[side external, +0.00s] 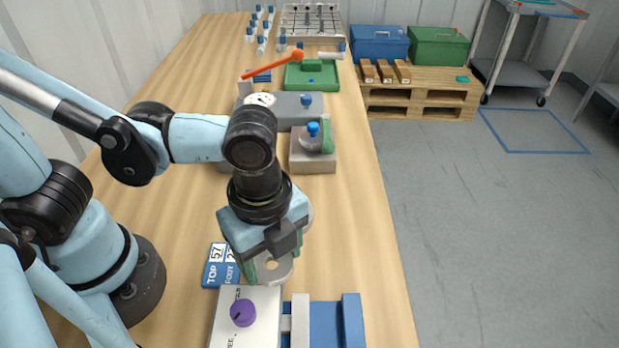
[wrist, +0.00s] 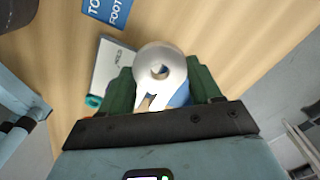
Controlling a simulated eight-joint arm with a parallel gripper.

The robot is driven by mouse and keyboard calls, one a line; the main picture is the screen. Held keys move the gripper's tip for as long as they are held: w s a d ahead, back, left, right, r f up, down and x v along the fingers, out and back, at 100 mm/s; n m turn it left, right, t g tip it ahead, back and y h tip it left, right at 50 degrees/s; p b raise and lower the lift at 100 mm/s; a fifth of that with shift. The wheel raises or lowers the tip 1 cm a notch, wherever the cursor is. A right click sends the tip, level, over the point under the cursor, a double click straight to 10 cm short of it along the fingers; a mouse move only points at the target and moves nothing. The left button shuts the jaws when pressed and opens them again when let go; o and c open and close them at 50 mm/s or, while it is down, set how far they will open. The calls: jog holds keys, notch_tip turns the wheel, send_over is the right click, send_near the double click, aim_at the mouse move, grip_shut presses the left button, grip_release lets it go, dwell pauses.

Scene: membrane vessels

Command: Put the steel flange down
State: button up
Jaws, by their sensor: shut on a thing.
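The steel flange, a silver ring with a central hole, hangs below my gripper in the side external view (side external: 282,274). In the wrist view the flange (wrist: 148,60) sits between the two green fingers of my gripper (wrist: 162,84), with a forked light part at its near side. My gripper (side external: 266,266) is shut on the flange and points down over the near end of the wooden bench. The flange appears just beyond the grey box with the purple knob. Whether it touches anything beneath cannot be told.
The grey box (side external: 260,304) with its purple knob (side external: 243,313) stands at the near edge, beside a blue fixture (side external: 353,318). A blue label card (side external: 219,268) lies left of the gripper. Grey blocks (side external: 313,164) stand farther back. Bare wood (side external: 352,230) lies to the right.

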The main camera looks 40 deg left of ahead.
aim_at(286, 257)
jog(key=w+f, duration=0.1)
jog(key=w+a, duration=0.1)
jog(key=w+f, duration=0.1)
jog(key=w, duration=0.1)
jog(key=shift+a+f, duration=0.35)
jog(key=shift+f, duration=1.95)
jog(key=shift+f, duration=0.15)
jog(key=o, duration=1.2)
jog(key=shift+o, duration=0.2)
notch_tip(286, 257, up, 12)
jog(key=w+a+r+n+t, duration=0.1)
jog(key=w+a+n+t, duration=0.2)
jog(key=a+n, duration=0.5)
jog(key=w+a+n+t, duration=0.3)
jog(key=a+n, duration=0.5)
jog(key=n, duration=0.3)
jog(key=shift+w+a+r+t, duration=0.2)
jog(key=shift+r+t, duration=0.15)
jog(key=shift+t, duration=0.25)
